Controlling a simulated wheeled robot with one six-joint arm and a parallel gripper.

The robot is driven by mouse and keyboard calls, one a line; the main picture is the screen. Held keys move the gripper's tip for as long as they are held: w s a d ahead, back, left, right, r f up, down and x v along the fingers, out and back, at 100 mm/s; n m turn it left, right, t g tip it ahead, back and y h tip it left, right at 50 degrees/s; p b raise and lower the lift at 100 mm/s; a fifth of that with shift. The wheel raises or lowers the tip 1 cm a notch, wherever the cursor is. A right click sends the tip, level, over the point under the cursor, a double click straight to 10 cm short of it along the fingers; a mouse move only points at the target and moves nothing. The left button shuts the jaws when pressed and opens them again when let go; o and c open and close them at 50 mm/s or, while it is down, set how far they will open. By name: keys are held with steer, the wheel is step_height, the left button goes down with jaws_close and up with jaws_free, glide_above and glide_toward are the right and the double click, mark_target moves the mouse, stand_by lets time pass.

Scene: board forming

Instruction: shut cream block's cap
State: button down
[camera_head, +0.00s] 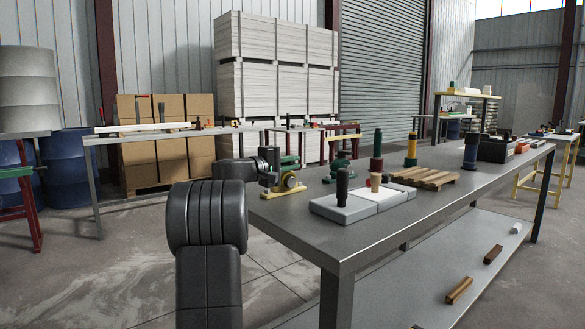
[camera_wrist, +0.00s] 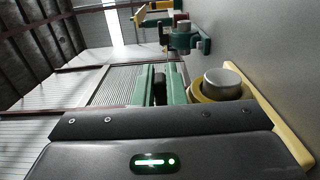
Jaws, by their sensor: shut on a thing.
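The cream block (camera_head: 277,213) lies at the near left end of the grey table. It has a flat base and a mustard ring (camera_head: 289,183) standing on it. In the wrist view the base (camera_wrist: 268,112) runs down the right, and a silver round piece (camera_wrist: 224,82) sits in the ring. My gripper (camera_head: 289,160) is just above the ring. Its green fingers (camera_wrist: 161,84) are shut on a narrow dark piece between them, which looks like part of the cap. The fingers hide most of that piece, so I cannot tell the cap's exact angle.
A teal block (camera_head: 340,172) stands behind, and shows in the wrist view (camera_wrist: 184,40). A white slab (camera_head: 345,210) with a dark cylinder (camera_head: 342,184) lies to the right. Slatted wood (camera_head: 425,178) and a dark bin (camera_head: 496,150) are farther along. The front table edge is bare.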

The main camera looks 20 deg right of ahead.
steer(key=c, duration=1.5)
jaws_free()
steer(key=p+v, duration=0.2)
steer(key=v, duration=1.2)
steer(key=shift+d, duration=0.1)
steer(key=x, duration=0.7)
steer(key=b+x, duration=0.1)
steer(key=x, duration=0.6)
steer(key=shift+r, duration=0.25)
steer(key=shift+r+n, duration=0.15)
steer(key=shift+n, duration=0.35)
steer(key=shift+w+p, duration=0.1)
steer(key=shift+p, duration=0.2)
